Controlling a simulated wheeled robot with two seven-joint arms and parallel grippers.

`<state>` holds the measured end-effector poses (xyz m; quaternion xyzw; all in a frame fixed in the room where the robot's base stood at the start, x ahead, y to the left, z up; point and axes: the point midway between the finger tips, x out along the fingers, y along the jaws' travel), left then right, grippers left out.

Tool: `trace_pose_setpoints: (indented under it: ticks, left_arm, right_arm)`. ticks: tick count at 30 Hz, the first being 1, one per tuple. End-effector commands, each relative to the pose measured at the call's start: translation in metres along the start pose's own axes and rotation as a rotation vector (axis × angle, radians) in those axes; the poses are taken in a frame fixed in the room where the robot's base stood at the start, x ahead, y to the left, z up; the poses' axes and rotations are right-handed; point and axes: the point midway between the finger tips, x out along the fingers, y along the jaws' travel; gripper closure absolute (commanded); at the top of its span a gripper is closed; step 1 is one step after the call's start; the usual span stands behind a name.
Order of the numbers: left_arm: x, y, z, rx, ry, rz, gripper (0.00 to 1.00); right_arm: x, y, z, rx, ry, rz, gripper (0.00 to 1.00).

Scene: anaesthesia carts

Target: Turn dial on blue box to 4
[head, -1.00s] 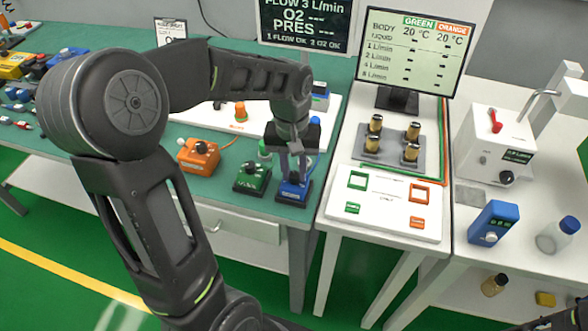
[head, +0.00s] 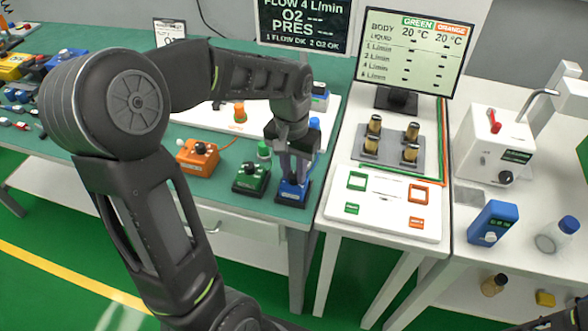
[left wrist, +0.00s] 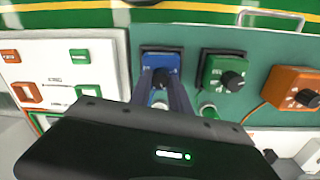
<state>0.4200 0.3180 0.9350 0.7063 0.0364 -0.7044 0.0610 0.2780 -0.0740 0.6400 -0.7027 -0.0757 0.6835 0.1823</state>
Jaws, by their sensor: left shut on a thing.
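The blue box (head: 291,191) with a dial sits at the right front corner of the green table. My left gripper (head: 296,175) reaches down over it and is shut on the dial. In the left wrist view the blue box (left wrist: 160,62) lies between and beyond the fingers (left wrist: 160,90); the dial's scale is hidden. The dark screen (head: 303,25) at the back reads FLOW 4 L/min, with O2 PRES below. My right gripper is not clearly in view; only a dark part of my arm shows at the lower right.
A green box (head: 251,178) with a black dial stands just left of the blue box, and an orange box (head: 198,156) beyond it. The white table (head: 340,206) with brass cylinders and a monitor (head: 411,52) adjoins on the right. A blue device (head: 493,223) stands farther right.

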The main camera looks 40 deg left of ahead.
Motion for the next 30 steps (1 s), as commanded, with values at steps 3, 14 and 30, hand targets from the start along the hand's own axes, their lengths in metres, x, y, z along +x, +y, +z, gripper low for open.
trace_pose_setpoints:
  ticks: [3, 14, 30]
  left_arm:
    - [0.000, 0.000, 0.000, -0.001, 0.000, 0.000, 0.71]
    - [0.000, 0.000, 0.000, -0.001, 0.000, 0.000, 0.54]
    - [-0.054, 0.000, -0.001, -0.001, 0.004, 0.000, 0.54]
  right_arm:
    - [0.000, 0.000, 0.000, 0.000, 0.000, 0.000, 0.64]
    - [0.000, 0.000, 0.000, 0.000, 0.000, 0.000, 0.64]
    - [0.004, 0.001, 0.000, -0.001, 0.001, -0.001, 0.64]
